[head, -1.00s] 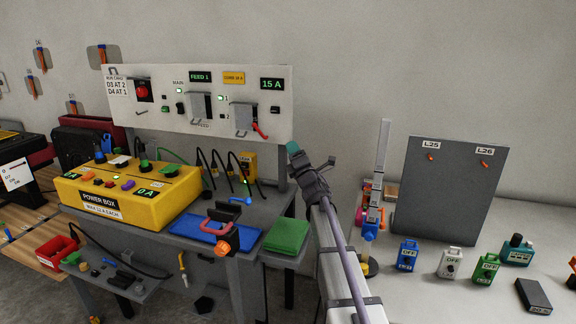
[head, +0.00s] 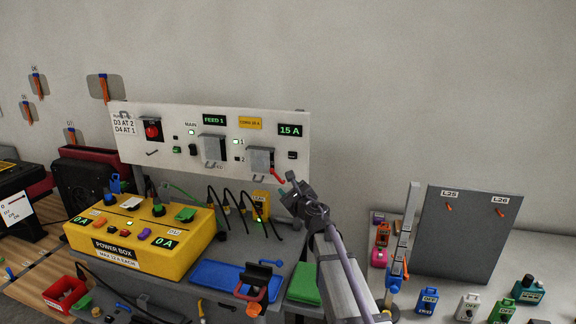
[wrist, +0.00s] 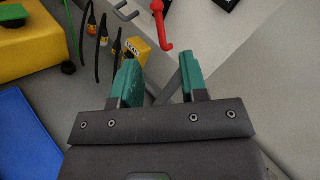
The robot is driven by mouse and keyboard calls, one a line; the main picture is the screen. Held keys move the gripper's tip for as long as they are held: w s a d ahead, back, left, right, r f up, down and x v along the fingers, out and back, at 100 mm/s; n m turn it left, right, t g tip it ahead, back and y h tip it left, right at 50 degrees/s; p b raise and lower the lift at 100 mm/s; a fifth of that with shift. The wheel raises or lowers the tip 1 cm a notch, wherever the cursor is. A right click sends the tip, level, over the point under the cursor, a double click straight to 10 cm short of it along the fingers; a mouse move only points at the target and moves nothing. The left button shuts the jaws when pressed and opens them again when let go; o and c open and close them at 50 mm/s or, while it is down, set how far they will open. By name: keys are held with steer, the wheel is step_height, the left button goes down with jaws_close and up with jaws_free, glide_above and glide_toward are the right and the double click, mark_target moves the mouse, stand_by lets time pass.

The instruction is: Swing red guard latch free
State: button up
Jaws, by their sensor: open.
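The red guard latch (head: 279,176) is a short bent red lever at the lower right corner of the right grey guard (head: 260,158) on the white panel. In the wrist view the red latch (wrist: 160,24) hangs at the top, just beyond my fingertips and apart from them. My gripper (head: 291,178) is just right of the latch in the head view. Its teal fingers (wrist: 160,78) are spread with nothing between them. In the head view my gripper's own body hides most of its fingers.
Below the panel are black looped cables (head: 232,204), a yellow tag block (head: 261,202) and the yellow power box (head: 140,238). A blue mat (head: 212,275) and green block (head: 304,284) lie lower. A grey board (head: 465,232) stands at right.

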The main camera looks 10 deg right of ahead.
mark_target(276, 175)
steer(key=x, duration=1)
steer(key=shift+w+a, duration=0.15)
steer(key=shift+w, duration=0.1)
steer(key=shift+c, duration=0.2)
jaws_close()
